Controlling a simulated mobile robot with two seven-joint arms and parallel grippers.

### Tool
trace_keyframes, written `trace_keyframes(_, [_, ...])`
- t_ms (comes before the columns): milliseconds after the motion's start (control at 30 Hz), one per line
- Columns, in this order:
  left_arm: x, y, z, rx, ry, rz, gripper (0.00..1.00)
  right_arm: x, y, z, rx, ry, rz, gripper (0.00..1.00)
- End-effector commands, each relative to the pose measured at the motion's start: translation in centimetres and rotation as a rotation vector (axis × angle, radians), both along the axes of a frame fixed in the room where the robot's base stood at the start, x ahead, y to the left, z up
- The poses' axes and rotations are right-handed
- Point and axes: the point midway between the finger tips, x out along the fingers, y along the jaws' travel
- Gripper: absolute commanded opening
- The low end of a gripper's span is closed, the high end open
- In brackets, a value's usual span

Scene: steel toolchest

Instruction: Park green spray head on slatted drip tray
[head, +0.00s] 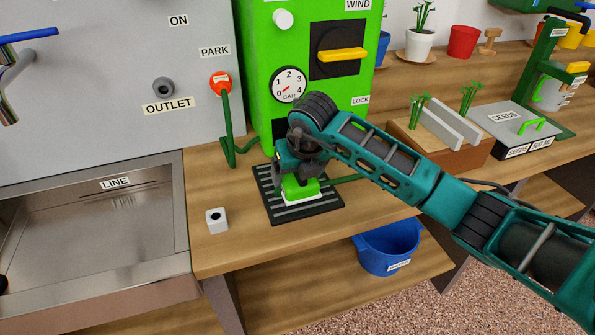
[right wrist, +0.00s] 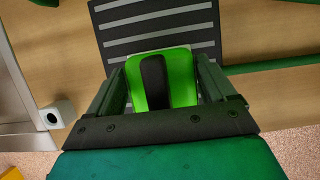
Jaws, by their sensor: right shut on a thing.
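The green spray head (head: 302,190) is at the slatted drip tray (head: 327,204), a dark rectangle with pale slats on the wooden bench. My right gripper (head: 298,178) comes down from above and is shut on the spray head. In the right wrist view the spray head (right wrist: 162,78) sits between both fingers, with the drip tray (right wrist: 150,20) beyond it. A pale edge shows under the head; whether it bears on the slats I cannot tell. A green hose (head: 347,178) runs off to its right. My left gripper is not in view.
A small white block with a dark hole (head: 216,220) stands left of the tray. The green machine (head: 262,70) rises behind, and a steel sink (head: 100,235) lies left. A blue bucket (head: 388,247) sits on the lower shelf. A planter (head: 445,140) is to the right.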

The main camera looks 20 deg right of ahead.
Motion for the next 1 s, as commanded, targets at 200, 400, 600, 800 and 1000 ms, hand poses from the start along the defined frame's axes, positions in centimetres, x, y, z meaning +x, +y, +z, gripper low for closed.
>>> trace_keyframes(200, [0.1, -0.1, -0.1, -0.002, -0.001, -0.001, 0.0, 0.0, 0.0, -0.3, 0.0, 0.0, 0.0, 0.95])
trace_keyframes(400, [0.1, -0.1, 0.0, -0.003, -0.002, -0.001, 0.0, 0.0, 0.0, -0.3, -0.001, 0.0, 0.0, 1.0])
trace_keyframes(600, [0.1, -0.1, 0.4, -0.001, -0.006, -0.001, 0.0, -0.1, 0.0, 0.6, 0.0, -0.002, 0.0, 1.0])
trace_keyframes(800, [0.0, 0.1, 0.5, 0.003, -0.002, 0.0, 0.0, -1.5, -0.1, 4.2, 0.0, -0.006, 0.001, 1.0])
trace_keyframes(1000, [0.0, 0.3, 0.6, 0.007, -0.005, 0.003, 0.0, -3.2, -0.2, 8.2, 0.0, -0.005, 0.001, 1.0])
